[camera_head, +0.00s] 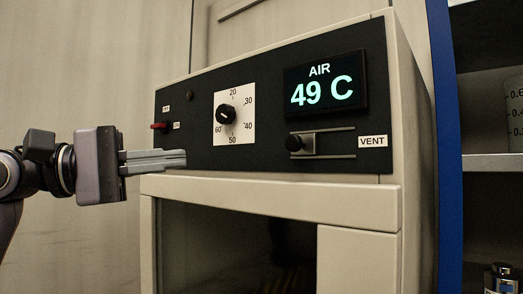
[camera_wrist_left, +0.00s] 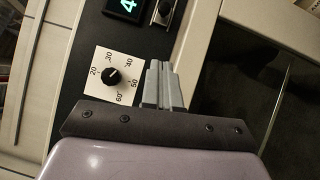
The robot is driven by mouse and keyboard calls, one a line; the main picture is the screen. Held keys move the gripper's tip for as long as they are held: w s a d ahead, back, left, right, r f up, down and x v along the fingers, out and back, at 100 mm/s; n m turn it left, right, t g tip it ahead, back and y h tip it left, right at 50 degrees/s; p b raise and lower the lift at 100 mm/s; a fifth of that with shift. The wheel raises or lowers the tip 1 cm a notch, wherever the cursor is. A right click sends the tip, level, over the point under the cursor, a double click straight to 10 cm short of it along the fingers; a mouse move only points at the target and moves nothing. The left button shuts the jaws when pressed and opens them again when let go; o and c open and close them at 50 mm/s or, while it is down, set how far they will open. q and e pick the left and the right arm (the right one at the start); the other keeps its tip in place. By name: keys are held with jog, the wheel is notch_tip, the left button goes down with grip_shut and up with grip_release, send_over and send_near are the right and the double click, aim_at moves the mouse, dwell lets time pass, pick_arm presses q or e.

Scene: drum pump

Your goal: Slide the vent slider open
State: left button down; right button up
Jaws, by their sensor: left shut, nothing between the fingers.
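The VENT label (camera_head: 373,142) is to the right of the slot. The slider also shows at the top of the left wrist view (camera_wrist_left: 163,12). My left gripper (camera_head: 184,158) is shut and empty, by the panel's lower left part, well to the left of the slider. Its closed fingers also show in the left wrist view (camera_wrist_left: 159,66), beside the dial. My right gripper is not in view.
A dial (camera_head: 226,113) on a white scale plate sits between my gripper and the slider's side of the panel. A display (camera_head: 325,87) reads AIR 49 C above the slot. A red switch (camera_head: 160,126) is at the panel's left. Shelves (camera_head: 490,163) stand at the right.

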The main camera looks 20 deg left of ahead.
aim_at(299, 144)
pick_arm(q)
jog(key=shift+d, duration=0.1)
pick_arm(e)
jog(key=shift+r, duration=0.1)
pick_arm(q)
jog(key=p+x, duration=0.1)
jog(key=x, duration=0.3)
jog(key=s+d+p+x, duration=0.1)
jog(key=p+x, duration=0.1)
jog(key=x, duration=0.2)
jog(key=s+p+x, duration=0.1)
jog(key=x, duration=0.3)
jog(key=shift+w+d+r+p, duration=0.1)
jog(key=shift+d+r+p, duration=0.15)
jog(key=shift+d, duration=0.3)
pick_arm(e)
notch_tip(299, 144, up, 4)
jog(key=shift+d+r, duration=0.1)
